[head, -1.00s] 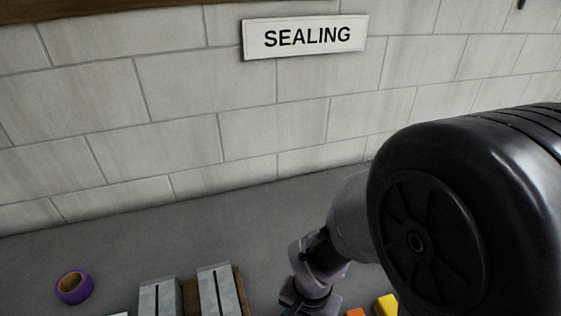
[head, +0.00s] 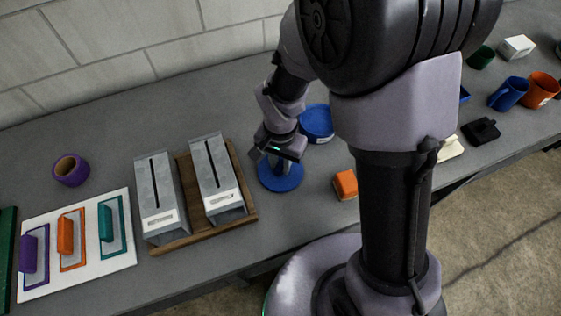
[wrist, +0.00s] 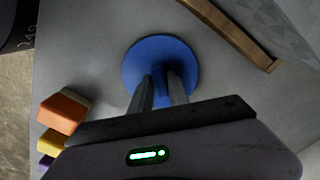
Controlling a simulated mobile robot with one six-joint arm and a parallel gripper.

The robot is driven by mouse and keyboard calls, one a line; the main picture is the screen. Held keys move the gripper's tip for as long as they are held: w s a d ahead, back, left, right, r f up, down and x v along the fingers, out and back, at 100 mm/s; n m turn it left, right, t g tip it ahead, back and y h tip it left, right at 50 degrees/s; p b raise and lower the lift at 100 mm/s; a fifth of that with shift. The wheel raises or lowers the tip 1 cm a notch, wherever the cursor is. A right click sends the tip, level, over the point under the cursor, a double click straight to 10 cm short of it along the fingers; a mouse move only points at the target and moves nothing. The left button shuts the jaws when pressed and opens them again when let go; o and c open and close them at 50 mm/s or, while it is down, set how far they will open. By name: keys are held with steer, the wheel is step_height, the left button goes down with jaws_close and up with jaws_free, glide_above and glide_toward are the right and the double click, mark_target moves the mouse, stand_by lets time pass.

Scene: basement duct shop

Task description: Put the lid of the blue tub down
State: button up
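A round blue lid (head: 281,176) is at the grey counter, right of the wooden rack. It also shows as a blue disc in the wrist view (wrist: 134,62), with a small blue knob in its middle. My gripper (head: 276,156) is over the lid, pointing down. In the wrist view its two fingers (wrist: 162,92) are close together on either side of the knob, shut on it. I cannot tell whether the lid touches the counter. The round blue tub (head: 317,121) stands just behind and right of the lid, partly hidden by my arm.
A wooden rack (head: 249,206) with two slotted grey boxes is close on the left. An orange block (head: 345,184) lies close on the right, with a yellow block (wrist: 56,144) near it. A purple tape roll (head: 71,169) lies far left. Mugs (head: 508,93) stand far right.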

steer(key=shift+o, duration=1.1)
steer(key=shift+r+p, duration=0.35)
steer(key=shift+r, duration=0.05)
step_height(320, 180, up, 11)
steer(key=p, duration=0.4)
step_height(320, 180, up, 6)
steer(key=f+t, duration=0.1)
glide_above(281, 164)
steer(key=d, duration=0.1)
steer(key=s+d+r+n+t+y, duration=0.1)
steer(key=s+d+r+t, duration=0.3)
steer(key=s+r, duration=0.7)
steer(key=shift+s+d+r+t+y, duration=0.35)
steer(key=shift+d+r+y, duration=0.2)
steer(key=shift+d, duration=0.25)
